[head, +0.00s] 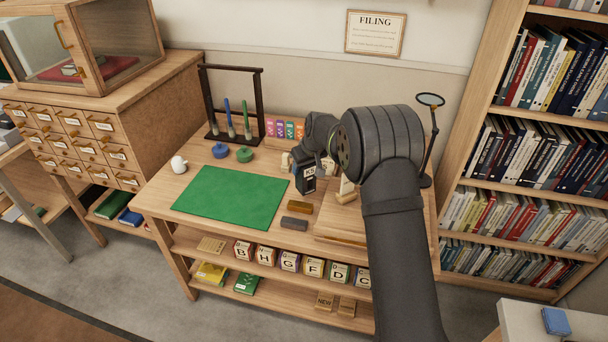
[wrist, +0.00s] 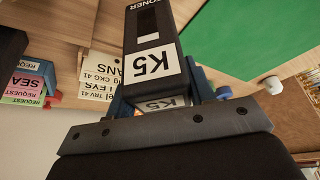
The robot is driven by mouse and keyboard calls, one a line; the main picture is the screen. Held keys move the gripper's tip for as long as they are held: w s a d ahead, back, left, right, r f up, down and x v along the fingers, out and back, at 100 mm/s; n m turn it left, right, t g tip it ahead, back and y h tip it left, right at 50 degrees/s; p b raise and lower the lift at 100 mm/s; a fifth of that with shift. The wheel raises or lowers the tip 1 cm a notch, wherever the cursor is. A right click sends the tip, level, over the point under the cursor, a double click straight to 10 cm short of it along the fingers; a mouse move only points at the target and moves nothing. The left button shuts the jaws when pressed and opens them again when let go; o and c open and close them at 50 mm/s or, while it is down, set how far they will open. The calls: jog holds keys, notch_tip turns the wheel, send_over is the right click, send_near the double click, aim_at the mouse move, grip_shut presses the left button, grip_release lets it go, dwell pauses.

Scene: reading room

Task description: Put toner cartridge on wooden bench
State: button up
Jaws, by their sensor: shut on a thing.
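The toner cartridge (head: 305,179) is a black box with a white K5 label. It also fills the middle of the wrist view (wrist: 152,35), where part of TONER can be read. My gripper (head: 316,160) is shut on it; the jaws sit on both sides of it in the wrist view (wrist: 170,98). The wooden bench (head: 157,201) is the table with a green mat on top. The cartridge shows over the bench top, just right of the mat; I cannot tell whether its bottom touches the wood.
The green mat (head: 232,197) is bare. Blue and green pots (head: 244,154), a white figure (head: 179,164), a pen rack (head: 233,137), coloured boxes (head: 284,129) and small blocks (head: 296,222) stand around. A magnifier stand (head: 433,130) is right of my arm. Lettered blocks (head: 289,261) fill the shelf below.

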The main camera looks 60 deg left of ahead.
jog(key=shift+f, duration=2)
jog(key=o, duration=1.2)
jog(key=shift+f, duration=0.15)
jog(key=shift+d+r, duration=0.1)
jog(key=shift+r, duration=0.35)
jog(key=v, duration=1.1)
jog(key=shift+r, duration=0.2)
jog(key=shift+f, duration=0.1)
